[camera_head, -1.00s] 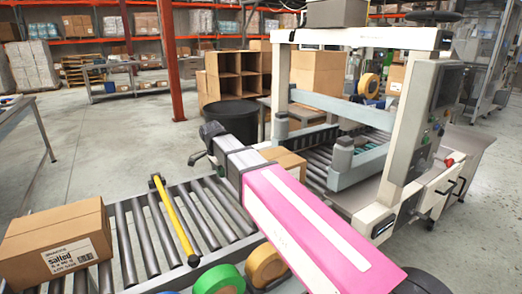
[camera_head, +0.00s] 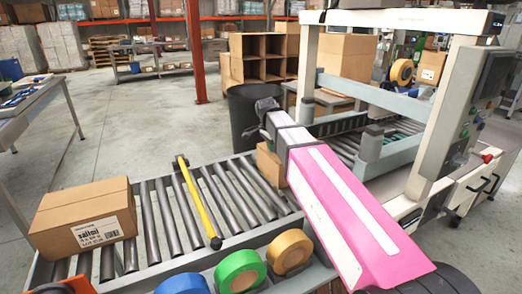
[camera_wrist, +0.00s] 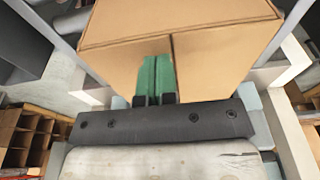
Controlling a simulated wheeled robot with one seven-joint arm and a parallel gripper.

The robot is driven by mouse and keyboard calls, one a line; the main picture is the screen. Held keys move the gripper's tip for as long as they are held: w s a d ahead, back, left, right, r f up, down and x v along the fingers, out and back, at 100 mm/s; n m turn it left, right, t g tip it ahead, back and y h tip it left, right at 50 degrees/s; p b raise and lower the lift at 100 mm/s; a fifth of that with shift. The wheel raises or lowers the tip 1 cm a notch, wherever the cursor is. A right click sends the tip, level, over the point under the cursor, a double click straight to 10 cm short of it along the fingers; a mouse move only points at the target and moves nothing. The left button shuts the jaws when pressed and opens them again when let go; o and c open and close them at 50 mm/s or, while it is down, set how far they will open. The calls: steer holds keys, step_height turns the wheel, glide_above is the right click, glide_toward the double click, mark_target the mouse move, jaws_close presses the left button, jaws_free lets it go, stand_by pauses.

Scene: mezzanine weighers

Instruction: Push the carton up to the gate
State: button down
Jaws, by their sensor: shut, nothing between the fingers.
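A brown carton with a white label (camera_head: 85,215) sits on the rollers at the left in the head view. A yellow bar (camera_head: 198,203), which looks like the gate, lies across the rollers to its right, with bare rollers between them. A second, unlabelled carton (camera_head: 268,164) stands farther along, partly hidden behind my arm. The dark end of my arm is just above it, and my fingertips cannot be made out there. In the wrist view my gripper (camera_wrist: 157,75) is shut and empty, its green fingers together. A seamed carton (camera_wrist: 215,60) is just beyond them; I cannot tell whether they touch it.
A white-framed machine (camera_head: 432,125) stands over the line at the right. Blue, green and yellow tape rolls (camera_head: 240,271) sit along the conveyor's near edge. A black bin (camera_head: 243,122) stands behind the conveyor. A grey table (camera_head: 35,105) is at the left, with open floor between.

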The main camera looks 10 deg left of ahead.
steer(key=w+d, duration=0.2)
steer(key=d, duration=0.1)
steer(key=w+d, duration=0.2)
steer(key=d, duration=0.1)
steer(key=w+d, duration=0.3)
steer(key=d, duration=0.1)
steer(key=shift+s+d+f, duration=0.1)
steer(key=shift+f, duration=0.25)
steer(key=shift+s+f, duration=0.1)
steer(key=shift+f, duration=0.4)
steer(key=shift+s, duration=0.15)
steer(key=s+a, duration=0.8)
steer(key=a, duration=0.5)
steer(key=s+a, duration=0.9)
steer(key=a, duration=0.3)
steer(key=shift+s+a, duration=0.15)
steer(key=shift+a, duration=0.2)
